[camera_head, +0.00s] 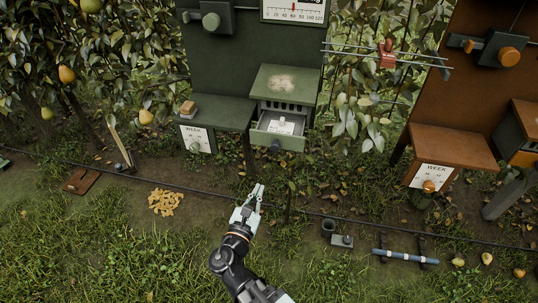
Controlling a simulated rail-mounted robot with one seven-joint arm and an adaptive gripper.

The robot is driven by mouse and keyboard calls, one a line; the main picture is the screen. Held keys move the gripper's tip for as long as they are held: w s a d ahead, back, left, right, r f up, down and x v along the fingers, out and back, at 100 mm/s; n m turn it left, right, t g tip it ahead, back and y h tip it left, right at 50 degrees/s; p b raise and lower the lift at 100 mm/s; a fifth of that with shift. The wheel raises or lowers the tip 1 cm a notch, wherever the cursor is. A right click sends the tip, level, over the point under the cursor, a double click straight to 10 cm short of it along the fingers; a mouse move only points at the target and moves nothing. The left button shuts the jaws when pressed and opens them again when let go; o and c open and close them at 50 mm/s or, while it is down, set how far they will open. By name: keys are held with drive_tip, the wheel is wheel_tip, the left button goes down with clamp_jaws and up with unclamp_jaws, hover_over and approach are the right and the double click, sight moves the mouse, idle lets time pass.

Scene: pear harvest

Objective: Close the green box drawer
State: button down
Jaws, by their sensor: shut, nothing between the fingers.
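The green box (287,83) stands on the green panel in the upper middle of the view, with a pale patch on its top. Its drawer (291,141) is pulled out toward me, showing a light item (281,126) inside and a dark round knob (275,145) on its front. My gripper (256,193) is below the drawer and a little to its left, apart from it. Its fingers are shut and hold nothing. It points up toward the drawer.
A green shelf (222,112) with a WEEK card (196,139) is left of the box. A brown station (455,146) is on the right. A dark hose (200,190) crosses the ground. A blue bar (405,257) lies lower right. Yellow chips (165,202) lie left.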

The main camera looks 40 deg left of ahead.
drive_tip(key=n, duration=0.1)
drive_tip(key=n+p, duration=0.1)
drive_tip(key=p, duration=0.3)
approach(273, 149)
drive_tip(key=shift+y, duration=0.3)
drive_tip(key=x, duration=0.7)
drive_tip(key=shift+w+d, duration=0.15)
drive_tip(key=shift+w, duration=0.05)
drive_tip(key=shift+f, duration=0.1)
